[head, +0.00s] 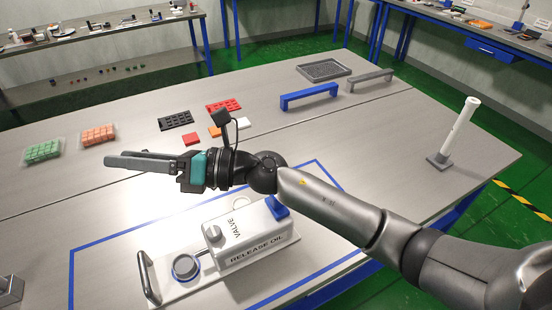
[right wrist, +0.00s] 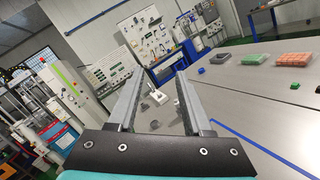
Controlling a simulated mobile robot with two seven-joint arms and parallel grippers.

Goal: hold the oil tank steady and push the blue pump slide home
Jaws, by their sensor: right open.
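The oil tank (head: 258,250) is a white box lettered VALVE and RELEASE OIL, on a white base near the table's front. The blue pump slide (head: 278,207) is at its far right end; my right forearm passes close above it in the picture. A round grey knob (head: 185,266) and a grey bar handle (head: 148,279) are on the base's left part. My right gripper (head: 110,160) points left above the table, beyond the tank and apart from it. In the right wrist view its fingers (right wrist: 160,76) are spread with nothing between them. My left gripper does not show.
A blue line frames the tank's area. Behind are green (head: 42,152) and orange (head: 98,135) block trays, black (head: 175,120) and red (head: 224,105) racks, a blue bar (head: 309,96) and a white post (head: 460,128). A grey metal thing (head: 10,290) is cut off at lower left.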

